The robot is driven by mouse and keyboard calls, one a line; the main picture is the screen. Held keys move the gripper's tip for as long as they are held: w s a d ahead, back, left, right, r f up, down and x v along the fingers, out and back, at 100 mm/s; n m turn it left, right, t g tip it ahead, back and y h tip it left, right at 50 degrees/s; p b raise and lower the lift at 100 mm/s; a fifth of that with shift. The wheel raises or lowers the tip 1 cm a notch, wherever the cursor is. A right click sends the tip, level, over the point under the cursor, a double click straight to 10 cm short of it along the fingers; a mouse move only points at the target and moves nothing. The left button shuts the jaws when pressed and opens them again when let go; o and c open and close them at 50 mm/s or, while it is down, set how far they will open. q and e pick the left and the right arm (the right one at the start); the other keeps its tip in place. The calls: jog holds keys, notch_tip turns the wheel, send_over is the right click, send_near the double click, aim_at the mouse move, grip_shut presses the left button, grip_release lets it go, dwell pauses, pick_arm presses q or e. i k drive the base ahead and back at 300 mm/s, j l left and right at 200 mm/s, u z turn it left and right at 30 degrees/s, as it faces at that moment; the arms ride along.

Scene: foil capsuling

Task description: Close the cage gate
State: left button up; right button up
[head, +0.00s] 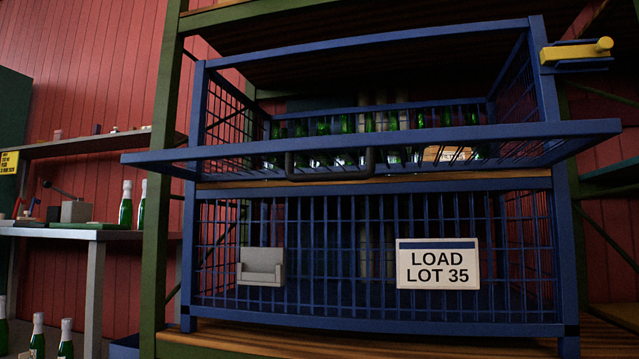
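The blue wire cage (553,230) stands on a wooden shelf. Its upper front gate (450,133) is open, tipped out toward me, so its near edge bar spans wider than the cage frame. A dark handle (330,172) hangs at the middle of that bar. A yellow latch (575,52) sits at the cage's top right corner, apart from the gate. Green bottles (345,125) show inside behind the gate, partly hidden by it. Neither of my grippers is in view.
The fixed lower front carries a "LOAD LOT 35" sign (438,264) and a grey bin-like holder (262,266). A green shelf post (164,190) stands left of the cage. Several bottles (125,204) and a side table (95,235) are farther left.

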aim_at(583, 134)
jog(key=i, duration=1)
